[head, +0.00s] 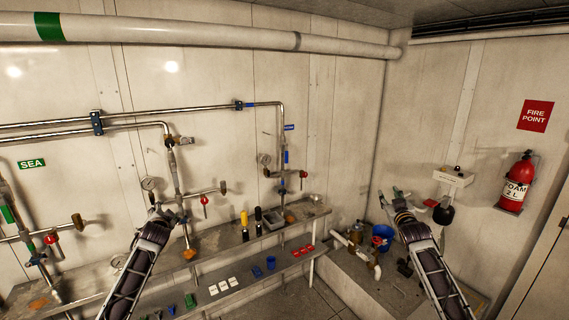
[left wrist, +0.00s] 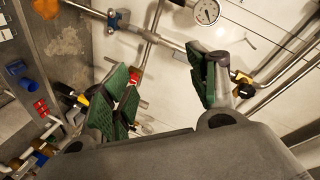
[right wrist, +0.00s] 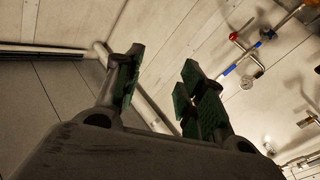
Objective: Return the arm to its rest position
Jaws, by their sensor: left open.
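My left arm reaches in from the bottom of the head view. Its gripper (head: 168,212) is in front of the pipework, near a vertical pipe with a gauge. In the left wrist view the green-padded fingers (left wrist: 160,85) are spread with nothing held between them. My right arm rises at the right of the head view. Its gripper (head: 397,202) points up and away in front of the back corner. In the right wrist view its fingers (right wrist: 162,82) are apart and empty, with wall and a pale pipe behind them.
A long shelf bench (head: 215,245) with bottles, blue cups and cards runs along the wall. Pipes with a red valve handle (head: 205,200) and gauges stand close to my left gripper. A blue bucket (head: 382,238) and a fire extinguisher (head: 516,182) are at the right.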

